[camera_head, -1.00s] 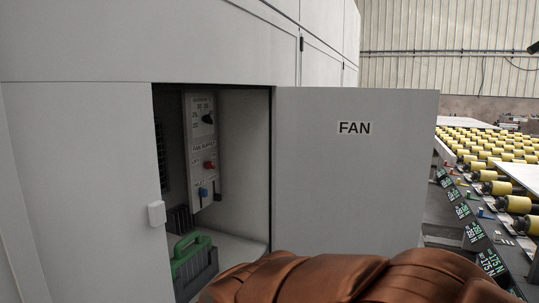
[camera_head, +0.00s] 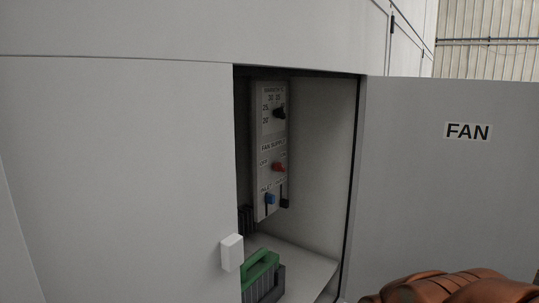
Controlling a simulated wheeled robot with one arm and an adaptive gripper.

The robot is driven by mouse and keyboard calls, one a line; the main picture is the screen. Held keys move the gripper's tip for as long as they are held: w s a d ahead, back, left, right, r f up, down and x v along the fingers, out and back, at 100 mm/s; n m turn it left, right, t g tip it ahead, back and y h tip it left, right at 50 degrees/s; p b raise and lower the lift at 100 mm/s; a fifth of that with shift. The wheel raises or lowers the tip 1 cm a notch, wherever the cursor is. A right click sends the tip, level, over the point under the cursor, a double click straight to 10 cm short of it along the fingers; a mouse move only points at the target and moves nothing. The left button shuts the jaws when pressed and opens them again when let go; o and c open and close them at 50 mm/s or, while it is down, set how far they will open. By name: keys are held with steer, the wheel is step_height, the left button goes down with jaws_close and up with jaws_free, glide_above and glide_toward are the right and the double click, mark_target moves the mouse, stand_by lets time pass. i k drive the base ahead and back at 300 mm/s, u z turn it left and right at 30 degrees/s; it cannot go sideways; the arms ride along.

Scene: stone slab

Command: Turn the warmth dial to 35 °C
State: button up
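The warmth dial is a black knob (camera_head: 280,113) at the top of a grey control panel (camera_head: 258,180) inside an open cabinet. Numbers 20, 25, 30 and 35 seem to be printed around it. The knob's pointer is too small to read for sure. Below it on the panel are a red fan supply switch (camera_head: 278,167), a blue slider (camera_head: 271,199) and a black slider (camera_head: 285,203). The brown covered shape at the bottom right seems to be part of my arm. My gripper is not in view.
The cabinet door marked FAN (camera_head: 430,190) stands open to the right. A closed white panel with a small white handle (camera_head: 232,252) borders the opening on the left. A green-handled box (camera_head: 262,275) sits on the cabinet floor below the control panel.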

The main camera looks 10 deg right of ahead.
mark_target(278, 113)
steer(key=u, duration=2.25)
steer(key=k, duration=0.6)
steer(key=z, duration=1.35)
